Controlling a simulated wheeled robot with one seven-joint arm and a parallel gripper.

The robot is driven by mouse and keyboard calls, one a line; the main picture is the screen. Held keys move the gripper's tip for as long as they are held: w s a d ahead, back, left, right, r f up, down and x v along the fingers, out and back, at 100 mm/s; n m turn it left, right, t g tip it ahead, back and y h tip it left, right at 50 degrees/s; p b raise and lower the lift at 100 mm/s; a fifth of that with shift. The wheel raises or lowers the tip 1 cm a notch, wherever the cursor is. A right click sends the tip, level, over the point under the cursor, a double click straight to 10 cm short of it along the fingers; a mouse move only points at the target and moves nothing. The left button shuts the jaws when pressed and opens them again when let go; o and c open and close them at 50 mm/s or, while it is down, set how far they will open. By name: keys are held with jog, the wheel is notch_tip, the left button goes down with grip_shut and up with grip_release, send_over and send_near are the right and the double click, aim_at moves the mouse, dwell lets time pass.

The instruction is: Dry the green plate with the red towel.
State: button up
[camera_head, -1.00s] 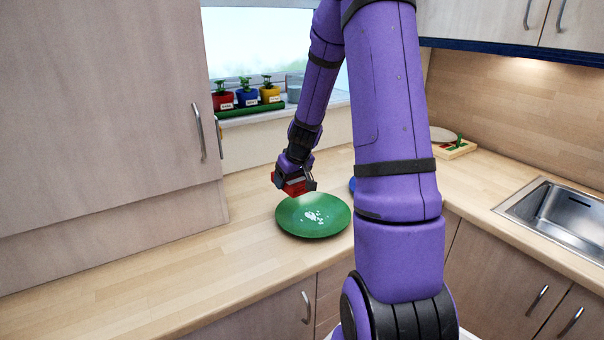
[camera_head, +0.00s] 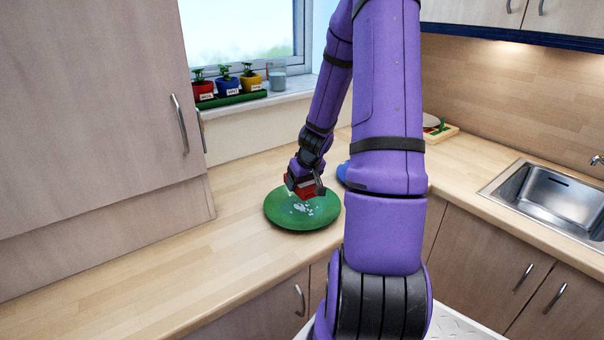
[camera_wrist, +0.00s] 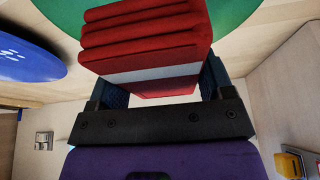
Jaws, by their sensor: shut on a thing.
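The green plate (camera_head: 290,221) lies on the wooden counter, with pale wet-looking spots near its middle. It also shows at the top of the wrist view (camera_wrist: 237,14). My gripper (camera_head: 304,186) is over the back part of the plate. It is shut on the folded red towel (camera_wrist: 150,40), which has a white band and fills the space between the fingers in the wrist view. In the head view only a small part of the towel (camera_head: 305,191) shows. I cannot tell whether the towel touches the plate.
A blue plate (camera_wrist: 28,55) with pale spots lies beside the green one, mostly hidden behind my arm in the head view (camera_head: 342,173). Potted plants (camera_head: 226,84) and a glass stand on the windowsill. A sink (camera_head: 552,196) is at the right. The counter left of the plate is clear.

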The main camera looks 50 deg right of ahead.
aim_at(299, 205)
jog(key=shift+f, duration=3.1)
jog(key=shift+f, duration=0.65)
jog(key=shift+s, duration=0.15)
jog(key=shift+s+a, duration=0.2)
jog(key=shift+s, duration=0.15)
jog(key=shift+w+d+f, duration=0.1)
jog(key=shift+w+d, duration=0.1)
jog(key=shift+w, duration=0.3)
jog(key=shift+w+d, duration=0.15)
jog(key=shift+w, duration=0.35)
jog(key=shift+c, duration=0.3)
jog(key=shift+s, duration=0.1)
jog(key=shift+s, duration=0.1)
